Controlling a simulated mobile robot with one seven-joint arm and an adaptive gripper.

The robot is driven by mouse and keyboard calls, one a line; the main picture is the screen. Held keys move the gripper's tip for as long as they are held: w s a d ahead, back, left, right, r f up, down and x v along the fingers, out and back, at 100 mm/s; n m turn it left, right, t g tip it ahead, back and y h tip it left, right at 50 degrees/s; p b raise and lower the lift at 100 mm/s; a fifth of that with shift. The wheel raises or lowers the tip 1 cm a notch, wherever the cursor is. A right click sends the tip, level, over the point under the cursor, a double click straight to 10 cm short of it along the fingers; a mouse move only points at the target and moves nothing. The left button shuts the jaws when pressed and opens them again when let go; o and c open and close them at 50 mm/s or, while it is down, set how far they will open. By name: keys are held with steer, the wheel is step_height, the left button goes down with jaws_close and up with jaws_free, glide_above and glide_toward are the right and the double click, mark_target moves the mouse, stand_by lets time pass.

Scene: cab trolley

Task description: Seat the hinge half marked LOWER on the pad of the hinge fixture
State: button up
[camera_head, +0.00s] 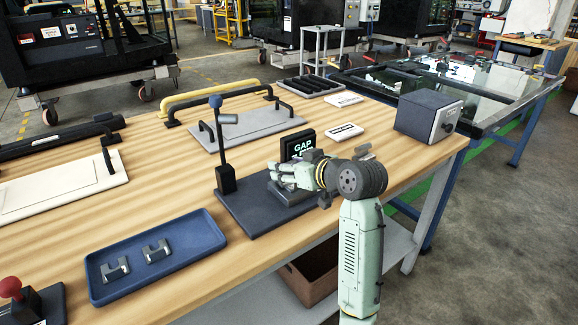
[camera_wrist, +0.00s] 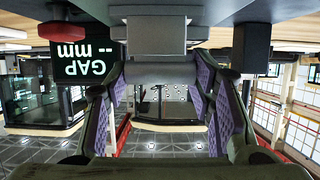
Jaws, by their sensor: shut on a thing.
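My gripper (camera_head: 280,177) is over the hinge fixture (camera_head: 240,212), a dark base plate with a post and blue knob. In the wrist view its purple-lined fingers (camera_wrist: 160,80) are shut on a grey rounded part, apparently a hinge half (camera_wrist: 160,73). No marking on it is readable. A grey block, seemingly the fixture's pad (camera_head: 293,196), lies just under the fingers. Whether the held part touches it cannot be told. Two grey metal hinge pieces (camera_head: 115,270) (camera_head: 157,251) lie in the blue tray (camera_head: 190,257); their markings are too small to read.
The gap display (camera_head: 299,145) stands close behind my gripper and reads "GAP -- mm" in the wrist view (camera_wrist: 85,58). The fixture post (camera_head: 220,150) rises to the left. A grey control box (camera_head: 428,117) stands at right. Bare wood lies between tray and handled panels.

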steer(key=o, duration=1.5)
